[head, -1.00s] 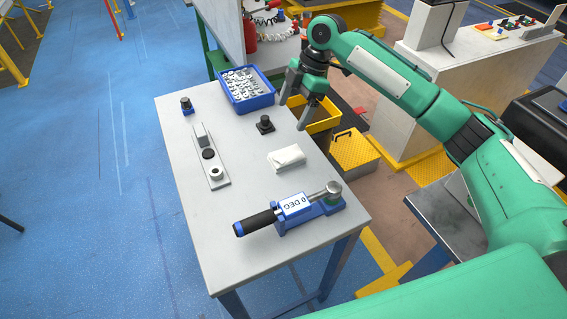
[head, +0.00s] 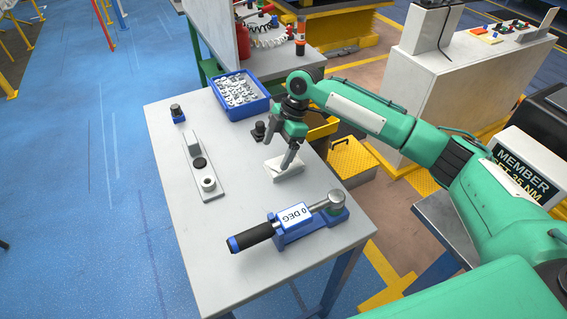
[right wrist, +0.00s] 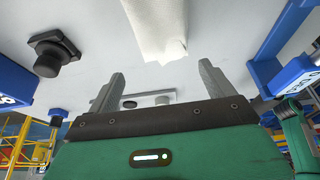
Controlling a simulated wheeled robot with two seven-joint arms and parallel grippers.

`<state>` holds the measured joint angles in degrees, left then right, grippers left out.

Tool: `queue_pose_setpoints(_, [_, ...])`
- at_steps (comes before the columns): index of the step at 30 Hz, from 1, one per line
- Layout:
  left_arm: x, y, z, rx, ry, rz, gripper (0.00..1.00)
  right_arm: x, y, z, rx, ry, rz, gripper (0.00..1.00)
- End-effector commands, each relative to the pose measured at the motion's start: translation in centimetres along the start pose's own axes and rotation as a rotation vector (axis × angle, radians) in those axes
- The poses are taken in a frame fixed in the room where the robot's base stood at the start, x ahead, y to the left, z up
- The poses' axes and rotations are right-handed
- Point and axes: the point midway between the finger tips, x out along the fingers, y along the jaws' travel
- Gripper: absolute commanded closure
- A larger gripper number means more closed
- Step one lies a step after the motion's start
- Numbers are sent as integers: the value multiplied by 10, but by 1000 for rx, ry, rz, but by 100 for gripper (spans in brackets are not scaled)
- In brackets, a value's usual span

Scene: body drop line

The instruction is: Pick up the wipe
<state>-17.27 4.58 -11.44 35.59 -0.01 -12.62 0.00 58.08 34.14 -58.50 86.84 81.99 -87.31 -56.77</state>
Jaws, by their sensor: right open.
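The wipe (head: 281,172) is a white folded cloth lying on the grey table (head: 235,155), right of its middle. My left gripper is not in view.
A blue tool labelled 0 DEG (head: 292,221) lies at the table's near end. A small black block (head: 258,131) is just behind the gripper. A blue bin of parts (head: 240,94) stands at the far end. A grey plate with fittings (head: 203,170) lies left.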

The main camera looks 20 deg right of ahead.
Motion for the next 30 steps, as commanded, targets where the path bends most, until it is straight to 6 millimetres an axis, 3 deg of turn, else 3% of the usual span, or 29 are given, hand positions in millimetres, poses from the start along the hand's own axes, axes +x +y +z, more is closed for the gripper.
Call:
queue_pose_setpoints(5, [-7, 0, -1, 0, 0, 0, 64, 11, -3, -1, 0, -1, -2, 15])
queue_pose_setpoints(13, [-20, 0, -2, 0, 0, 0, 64, 50, -8, -2, 0, 0, -1, 15])
queue_pose_setpoints(22, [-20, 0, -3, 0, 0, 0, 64, 57, -8, -1, -1, -1, 0, 15])
queue_pose_setpoints(30, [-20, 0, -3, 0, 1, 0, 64, 56, -8, -1, -1, -1, 0, 62])
